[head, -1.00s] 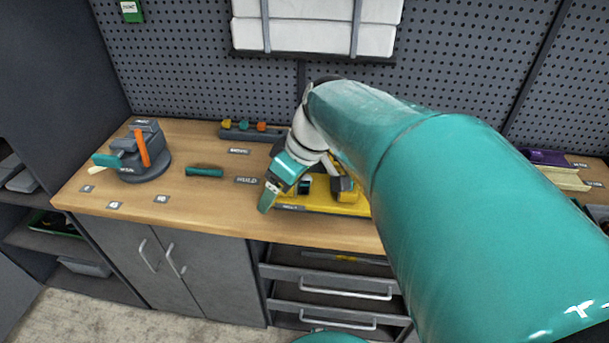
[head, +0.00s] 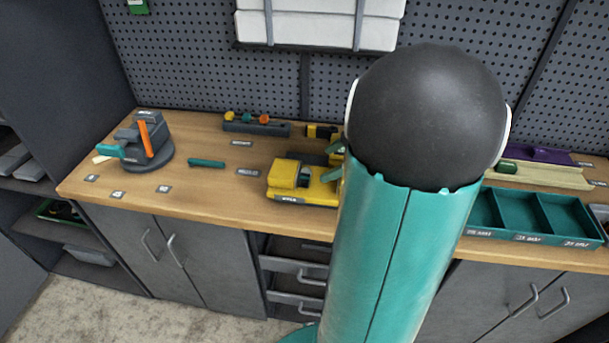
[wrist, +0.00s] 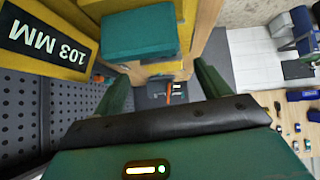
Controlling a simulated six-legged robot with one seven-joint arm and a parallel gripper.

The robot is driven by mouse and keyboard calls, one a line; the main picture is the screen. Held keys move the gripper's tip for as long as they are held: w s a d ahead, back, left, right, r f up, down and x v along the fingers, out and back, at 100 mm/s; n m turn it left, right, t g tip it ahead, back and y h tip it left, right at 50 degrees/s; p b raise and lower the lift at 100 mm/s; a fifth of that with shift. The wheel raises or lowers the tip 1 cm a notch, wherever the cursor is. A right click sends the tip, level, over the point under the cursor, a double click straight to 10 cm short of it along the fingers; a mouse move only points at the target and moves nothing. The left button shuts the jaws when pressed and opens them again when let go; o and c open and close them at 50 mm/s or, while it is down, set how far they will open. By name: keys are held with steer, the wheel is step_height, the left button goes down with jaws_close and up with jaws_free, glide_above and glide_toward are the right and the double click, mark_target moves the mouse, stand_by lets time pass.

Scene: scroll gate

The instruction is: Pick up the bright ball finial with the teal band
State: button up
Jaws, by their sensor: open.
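A dark rack (head: 257,128) at the back of the bench holds several small coloured knobs: a yellow one (head: 229,115), a dark teal one (head: 246,117) and an orange one (head: 264,118). They are too small to tell whether any is a ball finial with a teal band. My gripper (wrist: 163,75) is open in the wrist view, with its two green fingers apart and nothing held between them. In the head view my arm mostly hides it, near the yellow machine (head: 288,172). A teal block (wrist: 140,32) and yellow parts lie just beyond the fingers in the wrist view.
A grey device (head: 148,145) with an orange lever stands at the bench's left. A teal bar (head: 207,163) lies on clear wood. A teal compartment tray (head: 550,238) and a pale rail (head: 540,175) are at right. A pegboard (head: 200,60) backs the bench.

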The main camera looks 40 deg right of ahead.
mark_target(307, 173)
steer(key=shift+x, duration=3.6)
steer(key=c, duration=1.2)
